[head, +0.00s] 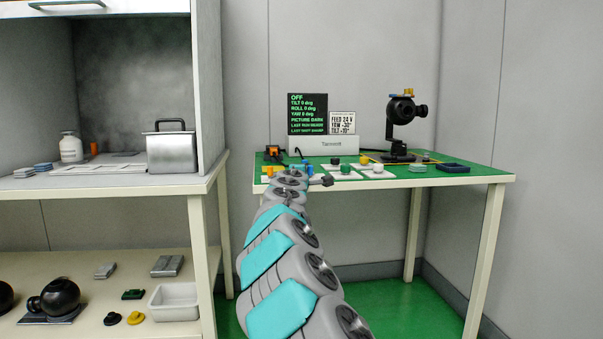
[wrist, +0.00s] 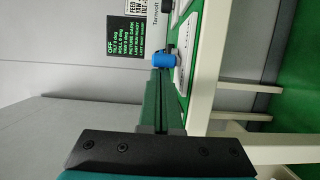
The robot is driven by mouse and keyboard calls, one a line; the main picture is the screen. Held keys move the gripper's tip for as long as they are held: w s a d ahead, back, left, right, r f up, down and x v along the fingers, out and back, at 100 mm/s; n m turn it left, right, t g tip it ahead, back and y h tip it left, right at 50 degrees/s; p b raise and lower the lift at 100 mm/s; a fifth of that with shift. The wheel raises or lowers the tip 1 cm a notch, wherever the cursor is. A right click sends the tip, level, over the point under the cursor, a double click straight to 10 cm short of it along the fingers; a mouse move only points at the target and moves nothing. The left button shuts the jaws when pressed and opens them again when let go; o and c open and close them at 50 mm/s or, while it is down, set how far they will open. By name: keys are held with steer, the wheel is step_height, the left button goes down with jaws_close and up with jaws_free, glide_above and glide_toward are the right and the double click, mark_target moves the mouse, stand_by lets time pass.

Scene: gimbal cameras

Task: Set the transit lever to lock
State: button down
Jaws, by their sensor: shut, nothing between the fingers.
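The gimbal (head: 402,118), a dark camera head on a black stand, is upright at the back right of the green bench. Orange and yellow parts sit on its top. I cannot tell which part is the transit lever. My gripper (wrist: 160,76) is shut and empty, its dark green fingers side by side in the wrist view. A blue piece (wrist: 163,58) appears at the fingertips; I cannot tell whether they touch it. In the head view my arm reaches to the bench's front left, and the fingers cannot be made out clearly. The gimbal does not show in the wrist view.
The black display (head: 308,113) reads OFF, with tilt, roll and yaw 0 deg. A placard (head: 342,123) reads feed 24 V. Pale plates with knobs (head: 346,168) lie between my arm and the gimbal. Shelves (head: 100,183) stand left.

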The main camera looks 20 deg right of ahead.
mark_target(311, 168)
steer(key=shift+s+d+r, duration=0.1)
steer(key=shift+d, duration=0.05)
steer(key=shift+s+d+n+t+y, duration=0.1)
steer(key=shift+n+t+y, duration=0.2)
steer(key=shift+y, duration=0.1)
steer(key=n+y, duration=0.1)
steer(key=n+t+y+p, duration=0.1)
steer(key=y+p, duration=0.1)
steer(key=y, duration=0.1)
steer(key=shift+s+d+n+t, duration=0.25)
steer(key=shift+d+n+t, duration=0.15)
steer(key=n+y+p, duration=0.1)
steer(key=p, duration=0.1)
steer(key=d+n+y+p, duration=0.1)
steer(key=y+p, duration=0.1)
steer(key=s+d+n+y+p, duration=0.1)
steer(key=y+p, duration=0.1)
steer(key=shift+r+t, duration=0.2)
steer(key=shift+t, duration=0.1)
steer(key=shift+d+f+n+y+p, duration=0.25)
steer(key=shift+n+y+p, duration=0.45)
steer(key=shift+y, duration=0.2)
steer(key=shift+a, duration=0.1)
